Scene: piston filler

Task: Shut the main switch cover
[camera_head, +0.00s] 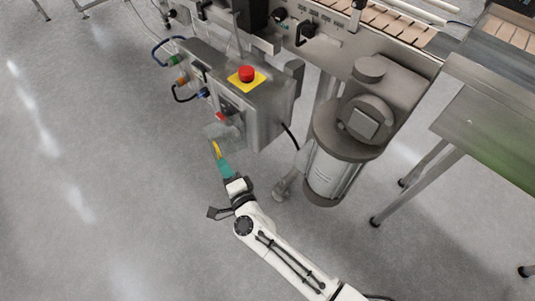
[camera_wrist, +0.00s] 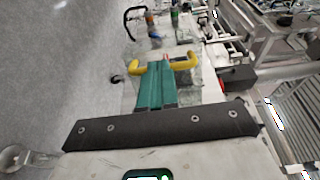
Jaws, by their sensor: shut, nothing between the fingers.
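The main switch cover (camera_head: 220,131) looks like a grey, see-through flap on the front of the control box (camera_head: 268,112), low down near a red part (camera_head: 221,117). It appears to stand out from the box, so open, though its exact angle is hard to tell. In the wrist view the teal fingers of my gripper (camera_wrist: 158,68) lie side by side, shut and empty.
A red emergency button (camera_head: 246,74) on a yellow plate is on top of the box. Coloured connectors and blue and black cables (camera_head: 183,92) stick out at its left. A motor cylinder (camera_head: 333,172) stands to the right. The floor at left is clear.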

